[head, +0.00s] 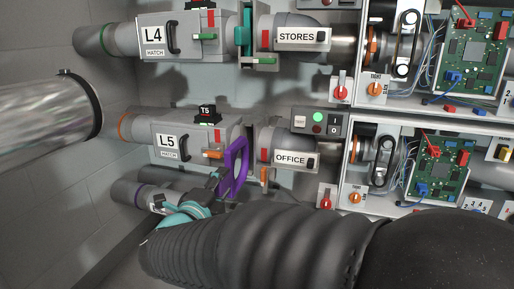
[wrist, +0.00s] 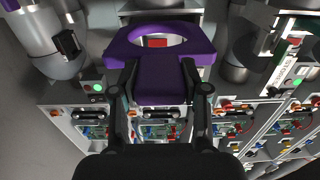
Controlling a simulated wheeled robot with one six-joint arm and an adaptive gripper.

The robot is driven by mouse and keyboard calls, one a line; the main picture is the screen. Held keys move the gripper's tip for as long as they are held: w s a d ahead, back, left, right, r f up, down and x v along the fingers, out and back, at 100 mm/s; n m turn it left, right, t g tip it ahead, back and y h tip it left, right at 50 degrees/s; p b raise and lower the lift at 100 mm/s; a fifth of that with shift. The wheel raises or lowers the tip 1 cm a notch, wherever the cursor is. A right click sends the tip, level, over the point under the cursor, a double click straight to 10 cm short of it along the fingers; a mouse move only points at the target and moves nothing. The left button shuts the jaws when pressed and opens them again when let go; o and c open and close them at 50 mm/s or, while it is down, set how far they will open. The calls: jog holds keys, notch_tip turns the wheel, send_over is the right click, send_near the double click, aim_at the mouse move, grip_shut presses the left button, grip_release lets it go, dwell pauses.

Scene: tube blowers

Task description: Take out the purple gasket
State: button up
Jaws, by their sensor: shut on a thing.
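The purple gasket (head: 241,158) is a flat ring with a tab. In the head view it stands at the gap between the L5 hatch pipe (head: 183,140) and the OFFICE pipe (head: 285,150). In the wrist view the gasket (wrist: 160,72) shows its open hole at the far end and its tab toward me. My gripper (wrist: 160,88) is shut on the tab, one finger on each side. In the head view my gripper (head: 220,182) is partly hidden by my arm. I cannot tell whether the ring is fully clear of the gap.
Above, the L4 pipe (head: 155,33) holds a teal gasket (head: 244,28) beside the STORES pipe (head: 302,37). Open control boxes with circuit boards (head: 440,165) and knobs stand at the right.

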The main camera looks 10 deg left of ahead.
aim_at(218, 189)
jog(key=shift+s+a, duration=0.2)
jog(key=shift+s, duration=1.95)
jog(key=shift+d, duration=0.1)
